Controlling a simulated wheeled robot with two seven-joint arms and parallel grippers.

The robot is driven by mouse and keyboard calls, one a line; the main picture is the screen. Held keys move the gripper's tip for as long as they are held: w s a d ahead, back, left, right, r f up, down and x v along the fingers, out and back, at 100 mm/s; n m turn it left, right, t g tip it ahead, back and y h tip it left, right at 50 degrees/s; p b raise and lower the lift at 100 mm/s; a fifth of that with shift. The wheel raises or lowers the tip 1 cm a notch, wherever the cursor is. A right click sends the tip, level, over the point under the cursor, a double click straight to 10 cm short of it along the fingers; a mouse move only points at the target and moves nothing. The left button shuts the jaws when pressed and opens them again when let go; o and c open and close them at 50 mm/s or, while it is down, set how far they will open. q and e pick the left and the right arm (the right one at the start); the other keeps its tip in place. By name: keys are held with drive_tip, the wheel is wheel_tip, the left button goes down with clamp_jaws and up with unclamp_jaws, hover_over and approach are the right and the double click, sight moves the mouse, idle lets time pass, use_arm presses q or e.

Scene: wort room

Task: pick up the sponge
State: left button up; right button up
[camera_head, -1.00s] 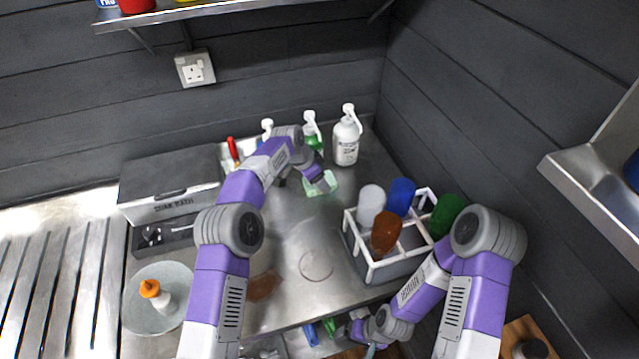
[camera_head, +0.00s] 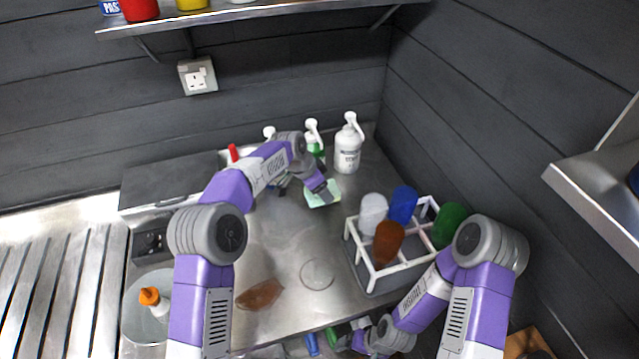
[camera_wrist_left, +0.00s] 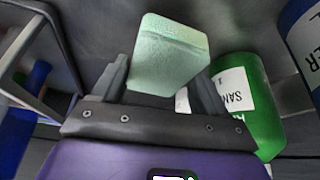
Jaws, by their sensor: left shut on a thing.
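Whether the sponge is clear of the counter I cannot tell. My right gripper (camera_head: 361,340) is low at the counter's front edge, away from the sponge; its fingers are too small and hidden to read.
A white bottle (camera_head: 347,150) and a green bottle (camera_head: 315,143) stand just behind the sponge. A white-framed rack (camera_head: 374,268) with coloured bottles is at right. A brown piece (camera_head: 260,295) and a clear round dish (camera_head: 317,274) lie in front. The counter's middle is clear.

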use_arm(q)
drive_tip(key=s, duration=0.9)
drive_tip(key=s+d+b, duration=0.1)
drive_tip(key=s, duration=0.4)
drive_tip(key=shift+s, duration=0.2)
drive_tip(key=shift+c, duration=0.2)
drive_tip(key=shift+o, duration=1.4)
drive_tip(key=shift+c, duration=1)
